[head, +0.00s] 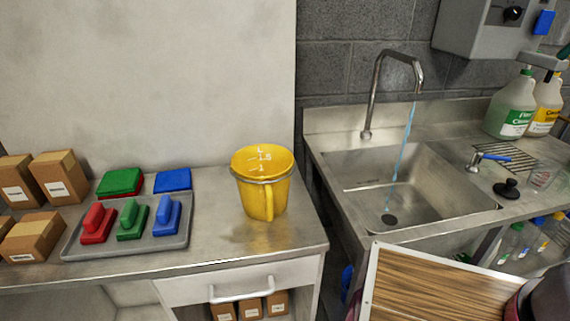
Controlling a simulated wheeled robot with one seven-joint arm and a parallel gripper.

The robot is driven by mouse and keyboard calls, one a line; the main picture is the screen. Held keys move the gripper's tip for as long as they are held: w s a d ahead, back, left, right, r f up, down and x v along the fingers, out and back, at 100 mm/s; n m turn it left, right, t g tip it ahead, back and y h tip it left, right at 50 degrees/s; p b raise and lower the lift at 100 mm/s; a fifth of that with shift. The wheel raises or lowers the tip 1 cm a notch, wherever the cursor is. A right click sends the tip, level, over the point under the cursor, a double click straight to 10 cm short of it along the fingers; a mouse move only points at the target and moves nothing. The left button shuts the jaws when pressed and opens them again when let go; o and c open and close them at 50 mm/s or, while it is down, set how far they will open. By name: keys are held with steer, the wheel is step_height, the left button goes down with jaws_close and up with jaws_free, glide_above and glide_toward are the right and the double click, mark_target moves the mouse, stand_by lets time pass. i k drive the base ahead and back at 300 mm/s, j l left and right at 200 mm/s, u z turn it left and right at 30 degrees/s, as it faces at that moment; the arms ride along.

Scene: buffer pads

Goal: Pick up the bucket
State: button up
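The bucket (262,196) is yellow, with white measuring marks inside and a handle facing the front. It stands upright on the metal counter (225,240), near the counter's right end. Its open top shows, and it looks empty as far as I can see. Nothing touches it. My gripper is not in view.
A grey tray (130,246) with red, green and blue pad holders lies left of the bucket, with several cardboard boxes (58,175) beyond. A sink (400,190) with running water is to the right. A wood-grain panel (435,290) fills the lower right. The counter before the bucket is clear.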

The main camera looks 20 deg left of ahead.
mark_target(262, 172)
steer(key=u, duration=1.55)
steer(key=j, duration=0.35)
steer(key=i+j, duration=0.15)
steer(key=j, duration=0.2)
steer(key=j+z, duration=0.95)
steer(key=j, duration=0.2)
steer(key=z, duration=1.1)
